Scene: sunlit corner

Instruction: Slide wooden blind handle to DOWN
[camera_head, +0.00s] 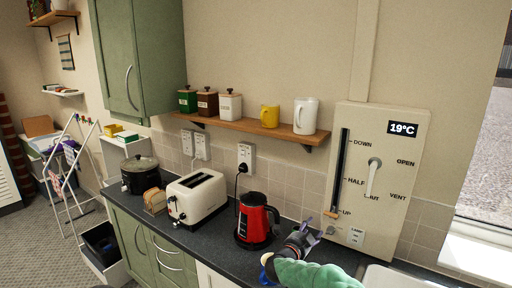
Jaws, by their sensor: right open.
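A pale control panel (385,215) is on the wall at the right. It has a dark vertical slot (340,170) with DOWN at the top, HALF in the middle and UP at the bottom. The small wooden blind handle (331,214) sits at the slot's lower end, by UP. My right gripper (311,233) is open and empty, below and a little left of the handle, and appears apart from it. My left gripper is not in view.
A red kettle (254,222) and a toaster (196,196) stand on the dark counter to the left. A wooden shelf (262,129) with canisters and mugs is above. A sink (390,279) is at lower right.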

